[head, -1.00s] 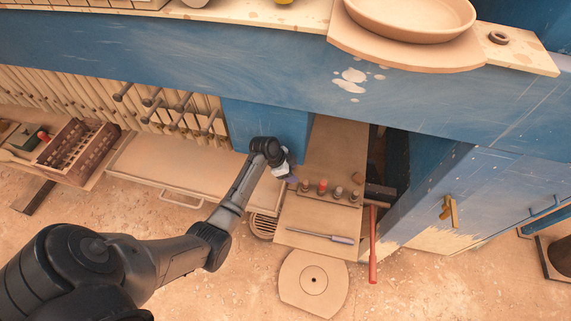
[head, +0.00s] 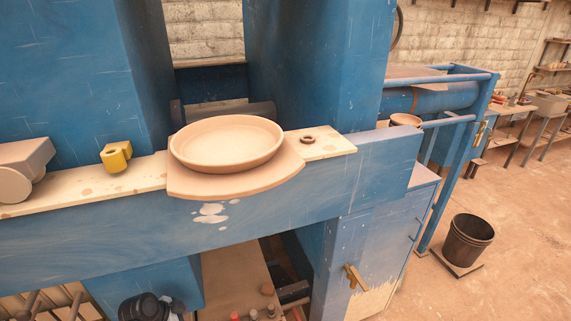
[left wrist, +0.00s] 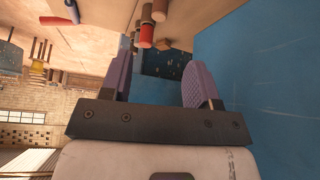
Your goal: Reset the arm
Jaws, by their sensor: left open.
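My left gripper (left wrist: 159,82) shows in the left wrist view with its two purple-grey fingers apart and nothing between them. A blue panel (left wrist: 258,70) is close on its right side. Past the fingertips are several small cylinders, one with a red end (left wrist: 146,36). In the head view only a dark part of my left arm shows at the bottom edge, below the blue beam, and the fingers are out of frame. My right gripper is in neither view.
The blue press beam (head: 250,238) spans the head view. A round clay dish (head: 227,143) sits on a board (head: 240,182), with a yellow part (head: 116,157) to its left and a dark ring (head: 308,139) to its right.

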